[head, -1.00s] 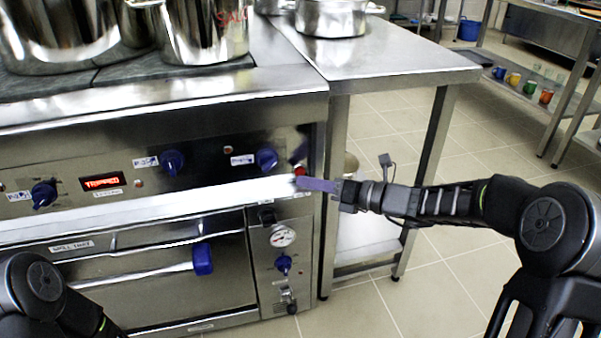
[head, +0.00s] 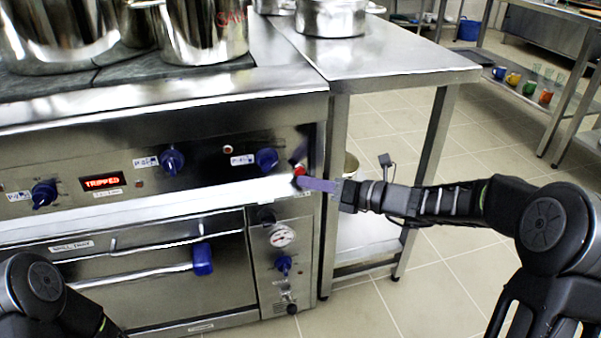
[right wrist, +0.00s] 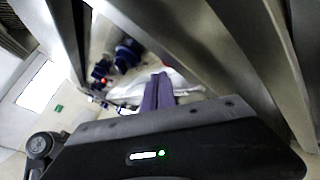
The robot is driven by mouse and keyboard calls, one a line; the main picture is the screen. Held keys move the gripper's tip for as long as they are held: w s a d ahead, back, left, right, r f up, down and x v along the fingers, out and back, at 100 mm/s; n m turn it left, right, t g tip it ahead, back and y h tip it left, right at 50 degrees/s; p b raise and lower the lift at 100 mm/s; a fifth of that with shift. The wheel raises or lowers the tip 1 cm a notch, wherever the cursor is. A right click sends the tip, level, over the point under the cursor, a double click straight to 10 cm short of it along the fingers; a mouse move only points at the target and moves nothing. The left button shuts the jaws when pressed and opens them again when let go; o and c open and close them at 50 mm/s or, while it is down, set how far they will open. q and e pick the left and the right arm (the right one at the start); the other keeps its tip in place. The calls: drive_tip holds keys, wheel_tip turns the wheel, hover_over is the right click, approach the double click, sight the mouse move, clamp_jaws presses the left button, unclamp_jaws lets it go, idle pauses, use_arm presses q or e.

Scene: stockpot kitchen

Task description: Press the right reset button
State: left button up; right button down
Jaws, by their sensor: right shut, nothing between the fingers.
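The right reset button (head: 299,170) is a small red button at the right end of the stove's control panel (head: 215,172). My right gripper (head: 302,182) has purple fingers, shut and empty. Their tips are at the lower edge of the button in the head view; I cannot tell whether they touch it. In the right wrist view the shut purple fingers (right wrist: 158,92) point towards the stove front, and the button cannot be made out. The red display (head: 103,182) reads TRIPPED. Of my left arm only a dark link shows at the lower left; its gripper is out of view.
Blue knobs (head: 172,160) stick out along the panel, one (head: 267,159) just left of the button. Large steel pots (head: 200,30) stand on top. A steel side table (head: 385,60) adjoins the stove on the right. Below is an oven door with a blue-gripped handle (head: 202,259).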

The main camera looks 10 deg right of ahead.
drive_tip(key=shift+w, duration=0.1)
drive_tip(key=shift+w+p, duration=0.35)
drive_tip(key=shift+p, duration=0.05)
drive_tip(key=shift+w, duration=0.2)
idle(0.6)
drive_tip(key=shift+w+r+p, duration=0.25)
drive_tip(key=shift+r+p, duration=0.05)
drive_tip(key=shift+p, duration=0.05)
drive_tip(key=shift+a+r, duration=0.1)
drive_tip(key=shift+a, duration=0.05)
idle(0.7)
drive_tip(key=shift+s, duration=0.2)
drive_tip(key=shift+s+a, duration=0.1)
drive_tip(key=shift+a, duration=0.05)
